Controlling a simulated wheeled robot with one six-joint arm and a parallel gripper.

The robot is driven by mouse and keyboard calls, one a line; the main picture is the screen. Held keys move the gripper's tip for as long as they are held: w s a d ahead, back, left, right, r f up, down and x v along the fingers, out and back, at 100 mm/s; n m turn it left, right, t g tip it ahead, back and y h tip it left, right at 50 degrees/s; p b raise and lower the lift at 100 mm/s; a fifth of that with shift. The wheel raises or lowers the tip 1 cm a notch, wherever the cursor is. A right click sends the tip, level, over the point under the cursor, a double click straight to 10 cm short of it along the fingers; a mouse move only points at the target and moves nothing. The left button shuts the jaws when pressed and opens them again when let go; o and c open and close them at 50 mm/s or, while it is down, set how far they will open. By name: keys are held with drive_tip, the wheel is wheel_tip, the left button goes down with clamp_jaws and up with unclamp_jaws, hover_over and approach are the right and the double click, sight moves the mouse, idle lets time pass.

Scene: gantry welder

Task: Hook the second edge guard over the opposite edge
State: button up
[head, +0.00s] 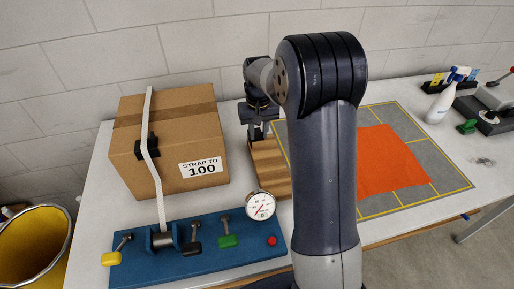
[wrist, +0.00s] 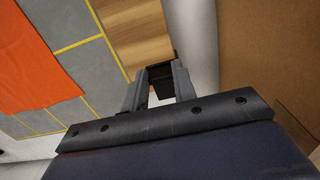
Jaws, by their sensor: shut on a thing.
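A cardboard box (head: 175,135) labelled "STRAP TO 100" stands at the left of the table. A white strap (head: 153,170) runs over its top and down its front to the blue tensioner base (head: 200,255). One black edge guard (head: 146,148) sits at the box's front, by the strap. My gripper (head: 260,136) is to the right of the box, above a wooden block (head: 268,170). In the wrist view my gripper (wrist: 158,88) is shut on a black piece, the second edge guard (wrist: 161,73), partly hidden by the fingers.
A round gauge (head: 261,205) and several coloured levers are on the blue base. A grey mat (head: 440,165) with yellow lines and an orange cloth (head: 390,165) lie to the right. A spray bottle (head: 445,98) stands farther right. A yellow bin (head: 32,245) is at lower left.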

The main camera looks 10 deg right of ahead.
wheel_tip(320, 180, down, 7)
drive_tip(key=shift+f+p, duration=0.15)
drive_tip(key=shift+p, duration=0.5)
drive_tip(key=shift+f, duration=0.2)
drive_tip(key=o, duration=0.9)
drive_tip(key=shift+o, duration=0.2)
wheel_tip(320, 180, up, 11)
drive_tip(key=shift+s+f+b, duration=0.1)
drive_tip(key=shift+s+b, duration=0.05)
drive_tip(key=shift+b, duration=1.1)
